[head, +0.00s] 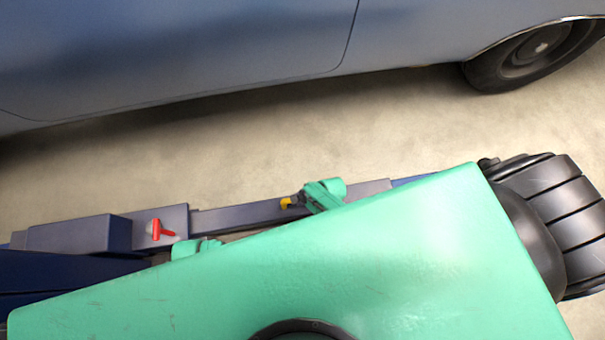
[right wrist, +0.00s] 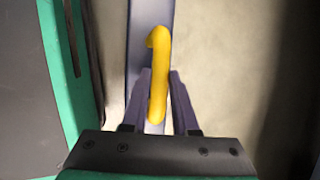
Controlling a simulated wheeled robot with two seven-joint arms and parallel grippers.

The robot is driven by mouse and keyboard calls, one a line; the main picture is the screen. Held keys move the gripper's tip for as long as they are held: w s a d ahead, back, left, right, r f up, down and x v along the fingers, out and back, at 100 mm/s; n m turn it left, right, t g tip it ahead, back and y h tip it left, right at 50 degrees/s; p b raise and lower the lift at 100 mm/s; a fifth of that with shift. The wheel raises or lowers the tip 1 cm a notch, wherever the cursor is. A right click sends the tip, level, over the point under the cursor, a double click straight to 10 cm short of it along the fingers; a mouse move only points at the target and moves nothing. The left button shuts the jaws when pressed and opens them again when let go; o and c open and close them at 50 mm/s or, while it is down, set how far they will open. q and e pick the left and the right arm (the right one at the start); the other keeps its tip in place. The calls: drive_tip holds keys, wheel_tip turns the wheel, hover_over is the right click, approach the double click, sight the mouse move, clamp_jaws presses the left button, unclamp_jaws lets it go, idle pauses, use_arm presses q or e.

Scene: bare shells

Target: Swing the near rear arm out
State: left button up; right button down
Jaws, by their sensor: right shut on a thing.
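The lift arm (head: 240,217) is a long grey-blue beam lying low over the floor, running from the left up to the right beside the car. A yellow handle (head: 286,203) stands on it. My right gripper (head: 293,201) is at this handle, partly hidden behind its own wrist. In the right wrist view, the fingers of my right gripper (right wrist: 161,75) are on either side of the yellow handle (right wrist: 158,50), shut on it, and the beam (right wrist: 141,25) runs below. My left gripper is not in view.
A blue car (head: 200,50) with a dark wheel (head: 525,58) stands along the top. Bare concrete floor (head: 240,140) lies between car and beam. A red lever (head: 158,229) sits on the beam's left part. My own green body covers much of the bottom.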

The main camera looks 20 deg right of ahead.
drive_tip(key=shift+s+a+f, duration=0.2)
drive_tip(key=shift+s+f, duration=0.05)
drive_tip(key=shift+s, duration=0.45)
drive_tip(key=c, duration=0.7)
unclamp_jaws()
drive_tip(key=shift+w, duration=0.1)
drive_tip(key=shift+w+d+r, duration=0.1)
drive_tip(key=shift+w+r, duration=0.05)
drive_tip(key=shift+w, duration=0.05)
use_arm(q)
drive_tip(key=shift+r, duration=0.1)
use_arm(e)
drive_tip(key=shift+r, duration=0.1)
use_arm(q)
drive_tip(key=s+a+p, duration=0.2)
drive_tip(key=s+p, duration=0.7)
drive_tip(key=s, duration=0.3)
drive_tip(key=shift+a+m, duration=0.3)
use_arm(e)
drive_tip(key=v, duration=1.4)
drive_tip(key=shift+r, duration=0.2)
